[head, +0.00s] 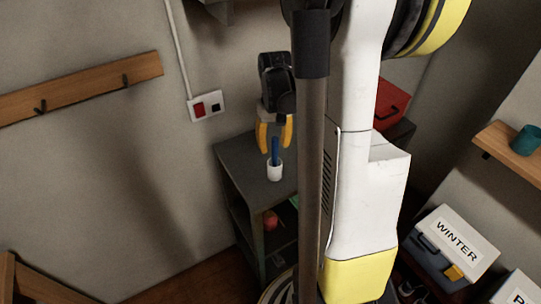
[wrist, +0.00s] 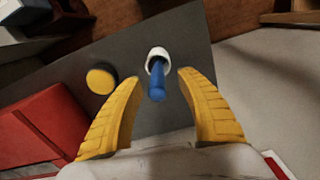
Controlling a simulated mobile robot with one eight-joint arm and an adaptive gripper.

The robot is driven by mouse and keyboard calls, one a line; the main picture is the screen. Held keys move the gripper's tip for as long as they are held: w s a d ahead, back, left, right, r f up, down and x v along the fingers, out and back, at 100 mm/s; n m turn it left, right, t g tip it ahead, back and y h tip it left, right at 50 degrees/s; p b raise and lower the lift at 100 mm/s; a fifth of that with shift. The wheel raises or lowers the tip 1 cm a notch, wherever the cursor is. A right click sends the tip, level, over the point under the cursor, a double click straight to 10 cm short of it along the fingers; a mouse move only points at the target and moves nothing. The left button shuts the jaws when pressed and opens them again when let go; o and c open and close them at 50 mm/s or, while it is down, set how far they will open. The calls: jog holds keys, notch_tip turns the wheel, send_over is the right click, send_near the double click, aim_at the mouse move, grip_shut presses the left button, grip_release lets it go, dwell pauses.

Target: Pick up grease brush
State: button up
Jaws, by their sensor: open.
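The grease brush (head: 275,150) shows as a blue handle standing upright in a white cup (head: 275,172) on the dark shelf unit's top. My gripper (head: 274,148) is open above the cup, its yellow fingers pointing down around the top of the handle. In the wrist view the blue handle (wrist: 157,84) rises from the white cup (wrist: 158,54) toward the camera, between and slightly beyond the open fingertips (wrist: 158,74). No finger appears to touch it. The brush's lower end is hidden in the cup.
The dark shelf top (head: 238,153) holds a red box (head: 389,104) at the back right. A round yellow object (wrist: 101,81) sits left of the cup in the wrist view. The wall with a socket plate (head: 207,106) is close behind. My arm hides part of the shelf.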

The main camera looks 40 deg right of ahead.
aim_at(275, 166)
notch_tip(275, 166, down, 6)
jog(key=shift+s+d+r+b, duration=0.1)
jog(key=shift+d+b, duration=0.05)
jog(key=shift+b, duration=0.65)
grip_shut()
